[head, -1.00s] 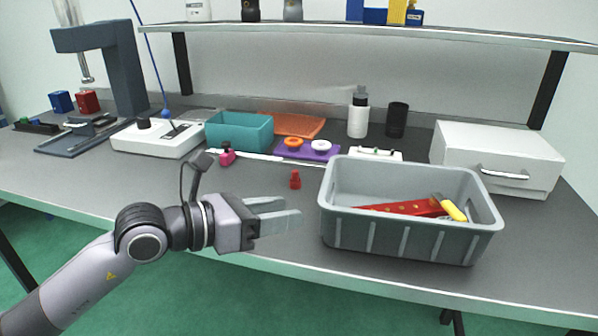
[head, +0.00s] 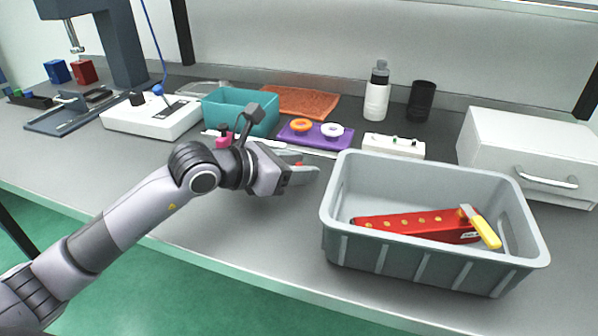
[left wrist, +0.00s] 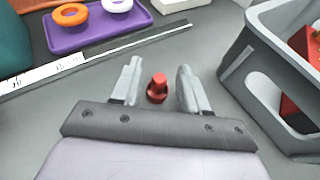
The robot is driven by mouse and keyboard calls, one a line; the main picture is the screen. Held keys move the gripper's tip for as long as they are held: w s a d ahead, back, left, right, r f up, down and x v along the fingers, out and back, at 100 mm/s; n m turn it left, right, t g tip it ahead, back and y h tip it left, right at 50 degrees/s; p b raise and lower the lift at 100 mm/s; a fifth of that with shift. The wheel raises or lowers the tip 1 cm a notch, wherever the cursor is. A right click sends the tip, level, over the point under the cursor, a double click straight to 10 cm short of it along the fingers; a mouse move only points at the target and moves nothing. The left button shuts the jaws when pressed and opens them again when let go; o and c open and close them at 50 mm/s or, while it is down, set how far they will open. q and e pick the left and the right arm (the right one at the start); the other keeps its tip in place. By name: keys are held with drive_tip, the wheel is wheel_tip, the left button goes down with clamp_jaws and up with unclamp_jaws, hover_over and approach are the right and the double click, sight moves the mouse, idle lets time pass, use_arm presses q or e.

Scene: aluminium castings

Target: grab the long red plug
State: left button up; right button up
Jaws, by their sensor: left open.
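The red plug (left wrist: 157,87) stands on the grey bench top and shows whole in the left wrist view, a wider base below a narrower top. In the head view only a bit of the red plug (head: 299,165) shows, mostly hidden by my fingers. My left gripper (head: 308,171) is open. In the left wrist view the left gripper (left wrist: 158,84) has one finger on each side of the plug, with a gap on both sides. My right gripper is not in view.
A grey crate (head: 345,236) with a red casting (head: 425,226) and a yellow-handled tool (head: 486,233) stands right of the gripper. Behind are a steel ruler (left wrist: 90,57), a purple tray (head: 313,140) and a teal bin (head: 226,112). A pink object (head: 223,141) stands left.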

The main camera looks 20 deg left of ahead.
use_arm(q)
drive_tip(key=shift+x, duration=1.15)
clamp_jaws()
